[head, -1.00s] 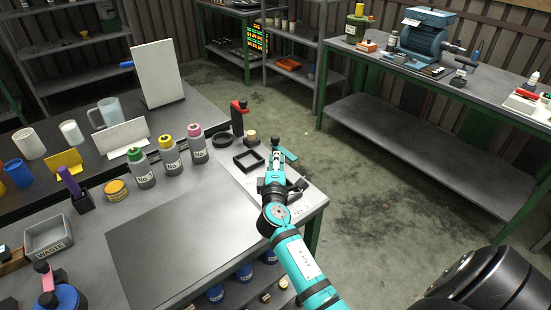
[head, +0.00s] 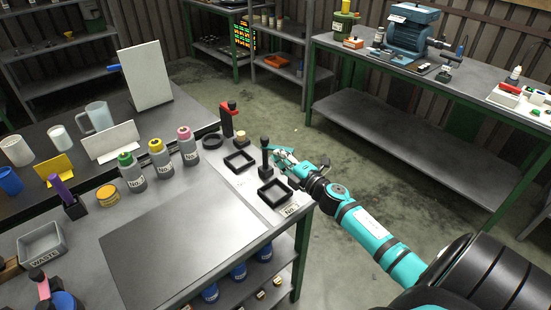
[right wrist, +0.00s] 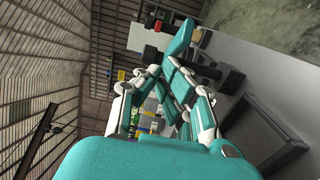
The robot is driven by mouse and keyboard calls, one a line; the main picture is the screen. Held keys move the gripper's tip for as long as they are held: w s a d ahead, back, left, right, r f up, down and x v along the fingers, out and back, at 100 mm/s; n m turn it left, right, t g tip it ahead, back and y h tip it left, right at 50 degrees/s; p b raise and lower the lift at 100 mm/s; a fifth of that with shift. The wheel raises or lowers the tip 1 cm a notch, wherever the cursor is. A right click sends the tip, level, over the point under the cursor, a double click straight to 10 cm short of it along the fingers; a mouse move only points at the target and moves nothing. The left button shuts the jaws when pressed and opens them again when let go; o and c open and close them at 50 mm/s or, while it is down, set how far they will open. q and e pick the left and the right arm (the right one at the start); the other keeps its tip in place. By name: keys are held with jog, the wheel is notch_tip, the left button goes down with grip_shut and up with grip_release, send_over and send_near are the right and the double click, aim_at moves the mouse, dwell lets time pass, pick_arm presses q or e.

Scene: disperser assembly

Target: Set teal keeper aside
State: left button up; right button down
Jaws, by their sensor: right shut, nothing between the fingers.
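The teal keeper (head: 282,149) is a small flat teal piece at the far right edge of the near bench, beside a dark upright post with a round knob (head: 265,143). In the right wrist view the teal keeper (right wrist: 180,38) shows just beyond the fingertips, next to a dark part. My right gripper (head: 291,162) comes in from the right at the bench corner, with its fingers shut and empty close to the keeper. Its fingers also show in the right wrist view (right wrist: 162,72). I cannot tell whether they touch the keeper. My left gripper is not in view.
Two black square frames (head: 240,161) (head: 274,193) and a black ring (head: 212,141) lie near the bench's right end. A red-topped black holder (head: 227,120) stands behind. Bottles (head: 161,159) stand to the left. The grey mat (head: 185,245) is bare.

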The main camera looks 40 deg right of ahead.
aim_at(288, 149)
jog(key=shift+d+f+n+y, duration=0.15)
jog(key=shift+d+n+y, duration=0.15)
jog(key=shift+y, duration=0.1)
jog(key=d+n+y+b, duration=0.1)
jog(key=y+b, duration=0.1)
jog(key=b, duration=0.1)
jog(key=w+d+n+g+y+b, duration=0.1)
jog(key=n+y+b, duration=0.1)
jog(key=b, duration=0.1)
jog(key=d+n+g+y+b, duration=0.1)
jog(key=y+b, duration=0.1)
jog(key=y, duration=0.1)
jog(key=shift+w+d+f+n+b, duration=0.15)
jog(key=shift+w+d+n+b, duration=0.15)
jog(key=shift+w+d+b, duration=0.1)
jog(key=shift+w+d+r+b, duration=0.3)
jog(key=shift+w+d+b, duration=0.25)
jog(key=shift+w+d, duration=0.3)
